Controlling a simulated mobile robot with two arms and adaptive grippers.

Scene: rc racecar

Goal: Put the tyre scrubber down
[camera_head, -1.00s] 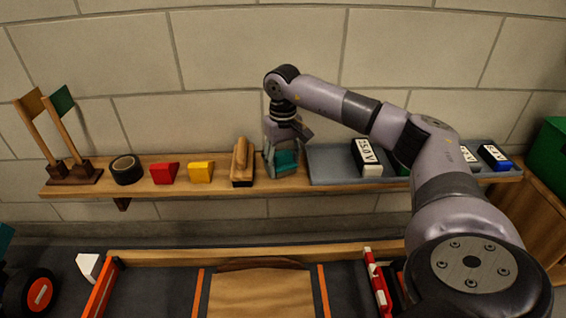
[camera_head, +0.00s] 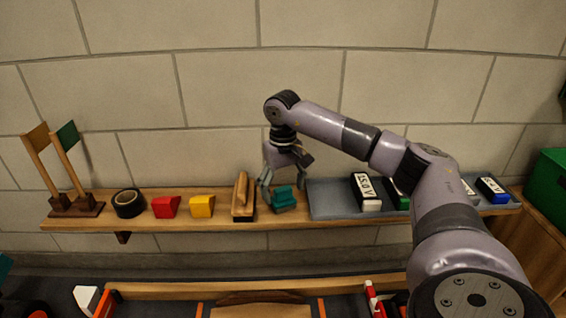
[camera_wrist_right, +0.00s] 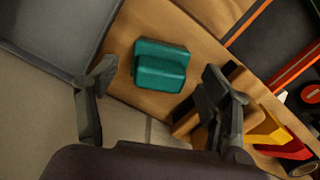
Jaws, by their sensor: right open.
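The teal block with a raised grip (camera_head: 284,199), apparently the tyre scrubber, rests on the wooden shelf (camera_head: 222,223) between the wooden-handled brush and the grey tray. It also shows whole in the right wrist view (camera_wrist_right: 160,66). My right gripper (camera_head: 283,181) is open just above it, with one finger on each side. In the right wrist view, the fingers (camera_wrist_right: 158,72) stand wide apart with clear gaps to the block. My left gripper is not in view.
The brush (camera_head: 243,198) stands close to one finger. Yellow (camera_head: 202,206) and red (camera_head: 165,207) wedges and a black tape roll (camera_head: 128,203) lie farther left. The grey tray (camera_head: 330,205) on the right holds labelled blocks (camera_head: 366,192).

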